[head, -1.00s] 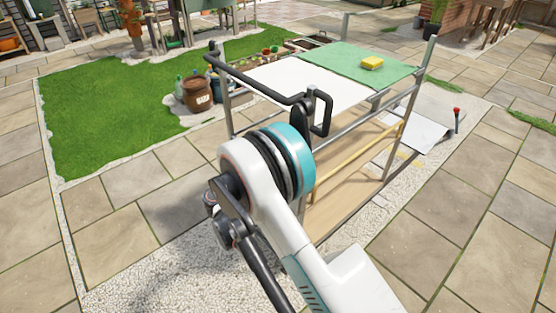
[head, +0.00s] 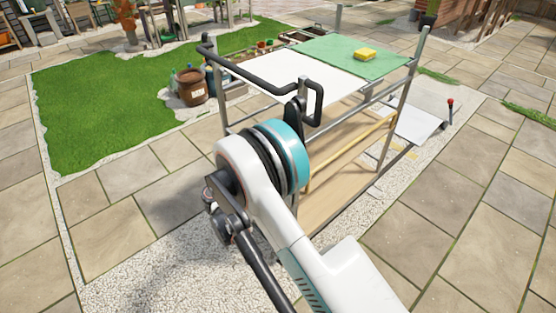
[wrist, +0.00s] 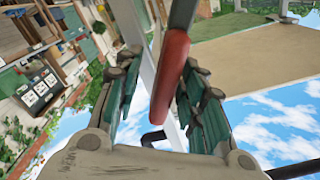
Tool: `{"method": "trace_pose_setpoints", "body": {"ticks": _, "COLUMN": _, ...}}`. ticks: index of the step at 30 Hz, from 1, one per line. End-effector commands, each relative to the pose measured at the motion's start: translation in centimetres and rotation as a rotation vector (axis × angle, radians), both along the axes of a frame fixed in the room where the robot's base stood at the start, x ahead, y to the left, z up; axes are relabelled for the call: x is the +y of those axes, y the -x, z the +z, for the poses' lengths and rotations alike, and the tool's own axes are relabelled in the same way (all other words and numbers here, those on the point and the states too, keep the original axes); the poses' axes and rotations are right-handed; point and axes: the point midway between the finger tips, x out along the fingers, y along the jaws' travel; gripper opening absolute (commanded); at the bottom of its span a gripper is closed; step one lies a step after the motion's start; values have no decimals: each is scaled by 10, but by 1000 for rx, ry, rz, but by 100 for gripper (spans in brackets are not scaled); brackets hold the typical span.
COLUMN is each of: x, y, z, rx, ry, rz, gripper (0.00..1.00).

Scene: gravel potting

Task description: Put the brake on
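A red-handled lever (wrist: 170,75) fills the middle of the wrist view, its dark shaft running up out of the picture. My gripper (wrist: 165,70) has its two green-padded fingers spread, one on each side of the red handle. A gap shows between the handle and the left finger; whether the right finger touches it I cannot tell. In the head view my arm hides the gripper and this lever. The metal cart (head: 228,108) stands beyond my arm, with a black push handle (head: 255,80) on its near side.
A yellow sponge (head: 365,54) lies on the green mat (head: 330,55) on the cart's top. A red-tipped black lever (head: 449,108) stands right of the cart beside a pale plate (head: 415,125). A brown pot (head: 192,88) is left.

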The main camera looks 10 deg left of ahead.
Motion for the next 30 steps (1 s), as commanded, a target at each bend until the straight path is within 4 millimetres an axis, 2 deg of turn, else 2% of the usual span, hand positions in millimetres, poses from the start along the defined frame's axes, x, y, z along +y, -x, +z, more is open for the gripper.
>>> {"method": "trace_pose_setpoints", "body": {"ticks": 6, "x": 1, "y": 0, "z": 1, "rx": -1, "ry": 2, "rz": 3, "gripper": 37}}
{"method": "trace_pose_setpoints", "body": {"ticks": 10, "x": 8, "y": 7, "z": 1, "rx": -1, "ry": 2, "rz": 3, "gripper": 37}}
{"method": "trace_pose_setpoints", "body": {"ticks": 24, "x": 65, "y": 74, "z": 1, "rx": 0, "ry": 2, "rz": 4, "gripper": 37}}
{"method": "trace_pose_setpoints", "body": {"ticks": 30, "x": 77, "y": 88, "z": 0, "rx": -1, "ry": 2, "rz": 3, "gripper": 37}}
